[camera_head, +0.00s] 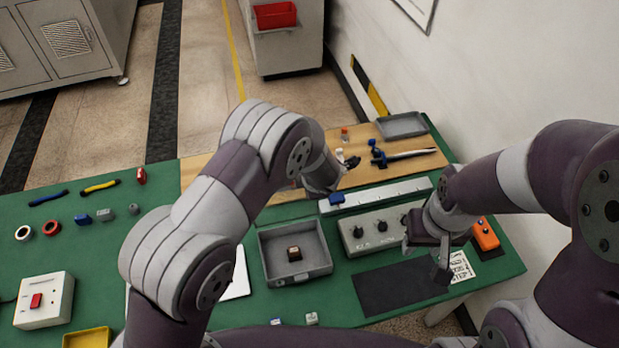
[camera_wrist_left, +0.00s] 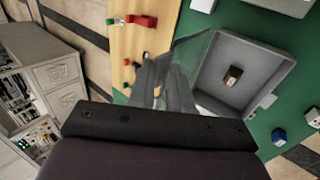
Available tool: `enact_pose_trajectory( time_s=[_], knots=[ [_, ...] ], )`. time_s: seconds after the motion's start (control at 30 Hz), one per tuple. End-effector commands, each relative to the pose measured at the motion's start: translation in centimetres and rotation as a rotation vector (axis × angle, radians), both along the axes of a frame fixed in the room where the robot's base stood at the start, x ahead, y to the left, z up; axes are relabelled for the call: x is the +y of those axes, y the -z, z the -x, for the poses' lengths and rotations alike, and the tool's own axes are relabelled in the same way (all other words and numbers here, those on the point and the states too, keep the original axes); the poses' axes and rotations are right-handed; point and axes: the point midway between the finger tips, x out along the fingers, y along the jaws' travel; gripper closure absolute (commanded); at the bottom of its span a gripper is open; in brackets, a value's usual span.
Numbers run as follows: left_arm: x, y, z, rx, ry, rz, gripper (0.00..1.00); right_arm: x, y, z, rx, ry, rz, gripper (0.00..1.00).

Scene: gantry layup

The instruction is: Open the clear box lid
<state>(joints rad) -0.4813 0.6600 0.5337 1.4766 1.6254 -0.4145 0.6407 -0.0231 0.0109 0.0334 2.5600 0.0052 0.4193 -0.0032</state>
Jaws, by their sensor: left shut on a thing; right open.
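The box (camera_head: 268,272) is a grey open-topped tray shape on the green mat, with a small brown block (camera_head: 294,254) inside. In the left wrist view the box (camera_wrist_left: 272,100) and its block (camera_wrist_left: 232,76) lie right of my left gripper (camera_wrist_left: 165,88). My left gripper is shut on the clear lid (camera_wrist_left: 192,44), a faint see-through panel standing up along the box's edge. In the head view my left forearm hides most of that gripper, and I cannot make out the lid. My right gripper (camera_head: 425,258) is open and empty above the black pad, right of the box.
A grey control box with black knobs (camera_head: 358,246) stands right of the box, and an orange device (camera_head: 486,236) beyond my right gripper. A wooden board (camera_head: 372,172) with tools lies behind. Tape rolls (camera_head: 52,228) and a red-switch box (camera_head: 44,300) are at left.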

Motion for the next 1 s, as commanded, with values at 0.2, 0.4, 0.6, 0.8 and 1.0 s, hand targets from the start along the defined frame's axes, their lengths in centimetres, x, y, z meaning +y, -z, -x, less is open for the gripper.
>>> enact_pose_trajectory(
  time_s=[0.2, 0.4, 0.6, 0.8, 1.0],
  knots=[
    [0.12, 0.20, 0.11, 0.004, -0.001, -0.003, 1.00, 0.00, -0.11, 0.00, 0.000, 0.000, 0.000, 0.57],
    [0.14, 0.24, 0.13, 0.004, -0.001, -0.003, 1.00, 0.00, -0.11, 0.00, 0.000, 0.000, 0.000, 0.57],
    [0.14, 0.24, 0.14, 0.004, -0.001, -0.004, 0.72, 0.00, -0.11, -0.01, 0.000, 0.000, 0.000, 0.57],
    [0.10, 0.16, 0.09, 0.003, -0.001, -0.002, 0.66, 0.00, -0.12, -0.01, 0.000, 0.000, 0.000, 0.57],
    [-0.17, -0.72, 0.52, 0.000, 0.001, -0.001, 0.66, 0.00, 0.07, -0.01, 0.000, 0.000, 0.000, 0.57]
  ],
)
